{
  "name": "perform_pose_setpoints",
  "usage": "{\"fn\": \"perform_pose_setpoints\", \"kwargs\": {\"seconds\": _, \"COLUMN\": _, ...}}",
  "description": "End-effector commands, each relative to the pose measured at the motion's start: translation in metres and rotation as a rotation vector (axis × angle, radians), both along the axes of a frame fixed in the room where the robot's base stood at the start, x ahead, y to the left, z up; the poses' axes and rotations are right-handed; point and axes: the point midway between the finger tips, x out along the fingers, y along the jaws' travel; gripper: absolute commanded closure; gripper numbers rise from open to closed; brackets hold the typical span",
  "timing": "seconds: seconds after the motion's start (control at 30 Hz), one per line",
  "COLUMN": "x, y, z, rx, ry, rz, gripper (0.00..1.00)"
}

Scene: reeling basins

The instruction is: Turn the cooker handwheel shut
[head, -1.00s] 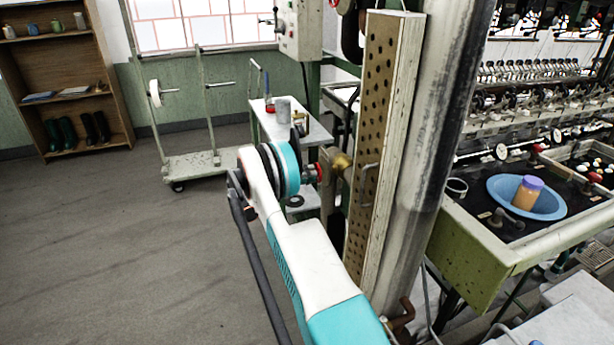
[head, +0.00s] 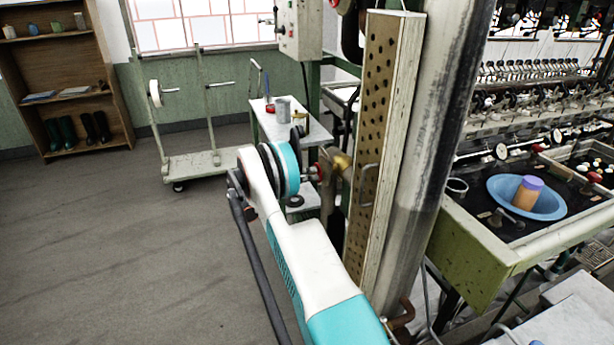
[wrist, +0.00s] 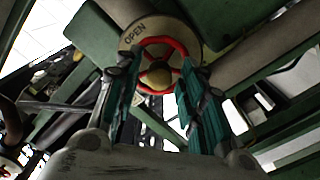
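The red cooker handwheel (wrist: 178,52) shows at the top middle of the wrist view, with a brass hub. Behind it is a round plate marked OPEN (wrist: 133,35). My gripper (wrist: 158,62) points at the wheel with its two teal-padded fingers spread apart, one at each side of the rim. Whether the pads touch the rim I cannot tell. In the head view only a little red of the wheel (head: 319,173) shows beside the brass valve fitting (head: 342,162); my wrist hides most of the gripper there.
A perforated board (head: 378,100) and a thick grey column (head: 425,150) stand close to the right of my arm. A small white trolley (head: 270,125) with a mug stands behind. A basin bench (head: 475,250) is at the right.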

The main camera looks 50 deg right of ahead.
Motion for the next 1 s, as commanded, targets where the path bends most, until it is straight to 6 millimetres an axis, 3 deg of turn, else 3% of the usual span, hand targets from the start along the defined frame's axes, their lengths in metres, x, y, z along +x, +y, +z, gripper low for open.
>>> {"fn": "perform_pose_setpoints", "kwargs": {"seconds": 0.23, "x": 0.002, "y": 0.003, "z": 0.001, "rx": 0.000, "ry": 0.001, "rz": 0.002, "gripper": 0.63}}
{"fn": "perform_pose_setpoints", "kwargs": {"seconds": 0.57, "x": 0.015, "y": 0.026, "z": 0.001, "rx": 0.002, "ry": 0.008, "rz": 0.001, "gripper": 0.63}}
{"fn": "perform_pose_setpoints", "kwargs": {"seconds": 1.0, "x": 0.015, "y": 0.026, "z": 0.001, "rx": 0.194, "ry": 0.353, "rz": 0.002, "gripper": 0.63}}
